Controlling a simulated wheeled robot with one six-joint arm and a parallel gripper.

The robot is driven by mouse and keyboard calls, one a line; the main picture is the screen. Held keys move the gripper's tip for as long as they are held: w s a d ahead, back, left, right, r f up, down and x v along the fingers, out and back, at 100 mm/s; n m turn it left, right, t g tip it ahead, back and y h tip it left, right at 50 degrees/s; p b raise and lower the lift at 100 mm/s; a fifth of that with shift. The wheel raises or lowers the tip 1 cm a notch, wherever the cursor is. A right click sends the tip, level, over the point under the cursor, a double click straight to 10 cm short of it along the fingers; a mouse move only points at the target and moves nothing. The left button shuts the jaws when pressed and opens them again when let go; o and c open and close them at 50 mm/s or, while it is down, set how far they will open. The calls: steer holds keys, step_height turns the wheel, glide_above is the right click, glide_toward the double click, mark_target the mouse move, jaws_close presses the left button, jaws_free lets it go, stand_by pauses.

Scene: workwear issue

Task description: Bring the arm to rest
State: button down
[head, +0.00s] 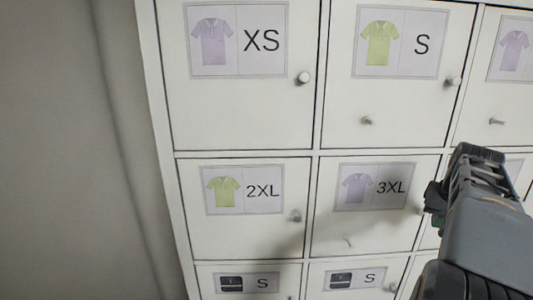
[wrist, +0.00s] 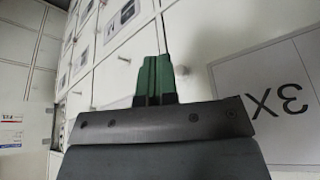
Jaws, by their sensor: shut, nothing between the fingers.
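My gripper (head: 434,204) is at the right of the head view, in front of the locker doors beside the 3XL label. In the wrist view my gripper's green fingers (wrist: 154,76) are together with nothing between them. My arm comes in from the lower right of the head view and hides part of the doors behind it. Whether the fingers touch a door cannot be told.
White locker doors carry shirt labels: XS (head: 238,39), S (head: 402,40), 2XL (head: 244,189) and 3XL (head: 375,187). Small knobs, such as the XS door's knob (head: 303,78), stick out. A bare grey wall (head: 60,150) is at left.

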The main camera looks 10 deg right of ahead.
steer(key=s+a+f+n, duration=0.1)
steer(key=a+f, duration=0.3)
steer(key=a, duration=0.7)
steer(key=s+a+f+n+t+y, duration=0.1)
steer(key=a+f+n, duration=0.3)
steer(key=a, duration=0.8)
steer(key=s+a+f+n+y, duration=0.1)
steer(key=a+f+n, duration=0.2)
steer(key=a, duration=0.8)
step_height(320, 180, down, 2)
steer(key=shift+s+a+f+t, duration=0.1)
steer(key=shift+s+a+t, duration=0.05)
steer(key=shift+s+t, duration=0.15)
